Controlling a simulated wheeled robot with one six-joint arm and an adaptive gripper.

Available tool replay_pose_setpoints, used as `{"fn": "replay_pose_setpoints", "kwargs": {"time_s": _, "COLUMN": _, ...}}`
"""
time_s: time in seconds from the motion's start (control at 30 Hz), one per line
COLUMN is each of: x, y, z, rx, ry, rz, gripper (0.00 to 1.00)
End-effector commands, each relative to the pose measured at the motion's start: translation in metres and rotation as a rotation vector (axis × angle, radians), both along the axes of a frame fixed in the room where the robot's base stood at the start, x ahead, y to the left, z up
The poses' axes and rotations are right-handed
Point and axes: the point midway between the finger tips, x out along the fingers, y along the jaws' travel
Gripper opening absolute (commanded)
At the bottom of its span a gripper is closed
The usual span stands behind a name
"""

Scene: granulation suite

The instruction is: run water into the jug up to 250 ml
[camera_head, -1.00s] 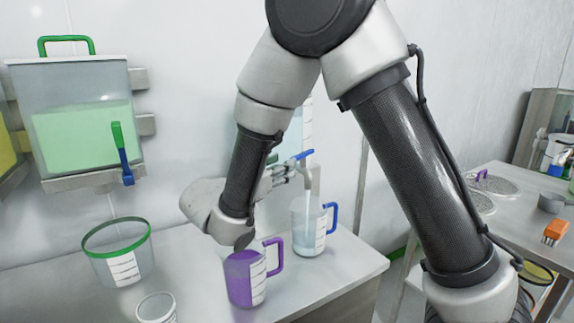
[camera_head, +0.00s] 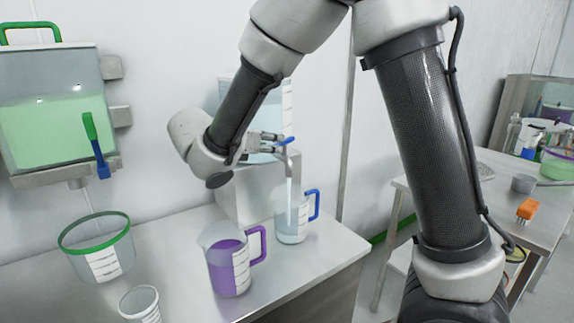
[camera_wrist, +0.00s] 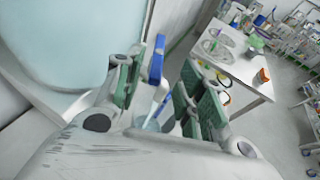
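The clear jug with a blue handle (camera_head: 293,220) stands upright on the bench under the metal spout (camera_head: 294,165) of a clear water tank (camera_head: 228,95). A pale stream appears to run from the spout into it. Some pale blue water shows low in the jug; the level against its marks is too small to read. My gripper (camera_head: 276,142) is at the tap's blue lever (camera_head: 286,141). In the wrist view its green-padded fingers (camera_wrist: 160,90) are apart, with the blue lever (camera_wrist: 157,60) between them; contact is not clear.
A purple jug (camera_head: 228,262) with purple contents stands in front of the blue-handled jug. A green-rimmed bucket (camera_head: 100,258) and a small white cup (camera_head: 140,303) are at left. A green-liquid tank (camera_head: 45,120) hangs above the bucket. A side table (camera_head: 490,210) is at right.

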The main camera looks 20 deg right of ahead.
Motion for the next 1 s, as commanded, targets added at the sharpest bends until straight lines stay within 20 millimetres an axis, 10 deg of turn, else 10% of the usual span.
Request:
{"fn": "replay_pose_setpoints", "kwargs": {"time_s": 0.9, "x": 0.051, "y": -0.056, "z": -0.024, "rx": 0.050, "ry": 0.035, "rz": 0.013, "gripper": 0.39}}
{"fn": "replay_pose_setpoints", "kwargs": {"time_s": 1.0, "x": 0.051, "y": -0.056, "z": -0.024, "rx": 0.050, "ry": 0.035, "rz": 0.013, "gripper": 0.21}}
